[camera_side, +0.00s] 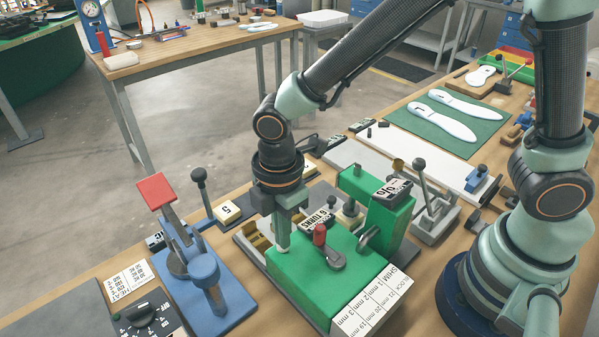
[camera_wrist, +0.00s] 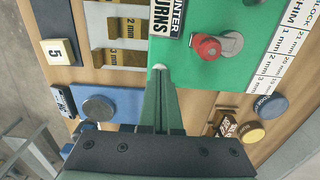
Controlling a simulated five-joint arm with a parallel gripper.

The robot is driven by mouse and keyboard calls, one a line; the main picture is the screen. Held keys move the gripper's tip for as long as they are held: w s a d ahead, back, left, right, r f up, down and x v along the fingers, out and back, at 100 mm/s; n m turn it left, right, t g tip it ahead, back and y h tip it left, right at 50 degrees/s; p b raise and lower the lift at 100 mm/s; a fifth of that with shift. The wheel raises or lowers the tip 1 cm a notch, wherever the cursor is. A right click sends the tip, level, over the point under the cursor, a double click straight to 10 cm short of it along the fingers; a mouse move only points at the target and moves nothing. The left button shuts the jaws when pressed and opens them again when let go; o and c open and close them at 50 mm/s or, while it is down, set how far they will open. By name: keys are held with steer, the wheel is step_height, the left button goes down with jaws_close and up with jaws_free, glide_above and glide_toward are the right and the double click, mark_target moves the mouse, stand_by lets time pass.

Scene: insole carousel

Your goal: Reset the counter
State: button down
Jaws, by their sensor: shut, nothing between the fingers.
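A green machine body (camera_side: 300,275) stands on the bench and also fills the upper right of the wrist view (camera_wrist: 220,78). A white plate lettered TURNS (camera_side: 317,221) sits on it; in the wrist view the plate (camera_wrist: 168,18) is cut off at the top edge. Beside it is a crank with a red knob (camera_side: 320,235), also in the wrist view (camera_wrist: 207,46). My gripper (camera_side: 283,246) is shut and empty, pointing down at the green top, left of the red knob. In the wrist view a small pale spot shows at its tips (camera_wrist: 159,67); I cannot tell whether they touch anything.
A blue press with a red pad (camera_side: 156,191) stands left of the machine. A lettered shim card (camera_side: 370,300) lies on the green front edge. Brass blocks marked in mm (camera_wrist: 130,28) lie in a tray beside the green body. A lever (camera_side: 420,175) rises behind.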

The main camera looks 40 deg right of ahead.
steer(key=shift+s+d+f, duration=0.1)
steer(key=shift+f, duration=0.95)
steer(key=shift+r, duration=0.1)
step_height(320, 180, up, 15)
steer(key=shift+w+a, duration=0.2)
steer(key=shift+w, duration=0.05)
steer(key=d+r+m+t, duration=0.1)
steer(key=d+m+t, duration=0.1)
steer(key=d+m, duration=0.7)
steer(key=s+d+r+m+t, duration=0.1)
steer(key=d+r+m+t, duration=0.1)
steer(key=d+m, duration=0.7)
steer(key=d+t, duration=0.1)
steer(key=d, duration=0.2)
steer(key=shift+s+d+t, duration=0.2)
steer(key=shift+d+t, duration=0.1)
steer(key=shift+d, duration=0.1)
